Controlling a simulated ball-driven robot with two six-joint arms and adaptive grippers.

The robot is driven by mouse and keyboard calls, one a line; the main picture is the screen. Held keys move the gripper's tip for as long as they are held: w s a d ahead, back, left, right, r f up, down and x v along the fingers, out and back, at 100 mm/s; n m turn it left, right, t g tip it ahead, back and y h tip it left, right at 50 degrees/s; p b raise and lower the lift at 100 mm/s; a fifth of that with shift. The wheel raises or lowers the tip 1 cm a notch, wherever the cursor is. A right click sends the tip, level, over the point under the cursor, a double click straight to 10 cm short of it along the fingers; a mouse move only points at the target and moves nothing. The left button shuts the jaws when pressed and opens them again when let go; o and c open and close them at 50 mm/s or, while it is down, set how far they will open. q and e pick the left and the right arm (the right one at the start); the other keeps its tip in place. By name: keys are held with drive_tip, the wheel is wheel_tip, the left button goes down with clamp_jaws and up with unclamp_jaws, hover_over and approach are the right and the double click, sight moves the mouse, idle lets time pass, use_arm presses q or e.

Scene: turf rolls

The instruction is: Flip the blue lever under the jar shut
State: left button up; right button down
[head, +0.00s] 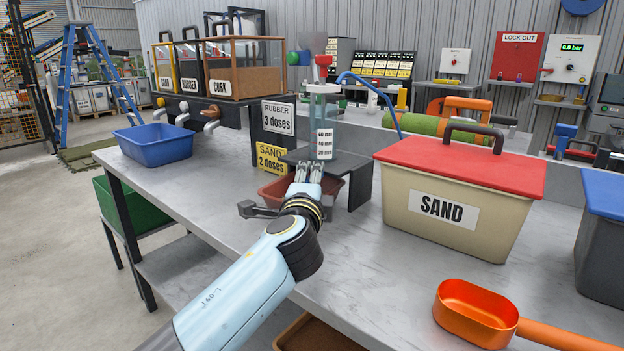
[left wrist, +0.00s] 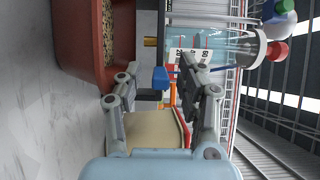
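The clear jar (head: 323,125) with a dose scale stands upright on a dark stand (head: 357,176) on the bench. The jar also shows sideways in the left wrist view (left wrist: 228,46). The blue lever (left wrist: 160,78) sits under the jar in the left wrist view, near a brass fitting (left wrist: 150,42). In the head view the lever is hidden by my gripper. My left gripper (head: 309,170) is just in front of the stand. In the wrist view its fingers (left wrist: 158,70) are apart, with the lever showing between them; contact cannot be told. My right gripper is not in view.
A red-brown tray (left wrist: 75,45) holding granules lies under the stand. A SAND bin (head: 450,205) with red lid stands right, an orange scoop (head: 475,312) in front of it. A blue tub (head: 153,146) is at left.

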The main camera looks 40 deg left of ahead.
use_arm(q)
drive_tip(key=shift+w+a, duration=0.25)
drive_tip(key=shift+w, duration=0.1)
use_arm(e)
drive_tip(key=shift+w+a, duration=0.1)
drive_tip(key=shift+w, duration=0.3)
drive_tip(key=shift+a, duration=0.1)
use_arm(q)
drive_tip(key=shift+c, duration=0.6)
clamp_jaws()
drive_tip(key=shift+s+a+r+m+t+h+p, duration=0.15)
drive_tip(key=shift+a+m+t+h+p, duration=0.2)
drive_tip(key=shift+m+h+p, duration=0.3)
drive_tip(key=shift+m+t+h, duration=0.35)
drive_tip(key=shift+h, duration=0.4)
drive_tip(key=shift+f, duration=0.2)
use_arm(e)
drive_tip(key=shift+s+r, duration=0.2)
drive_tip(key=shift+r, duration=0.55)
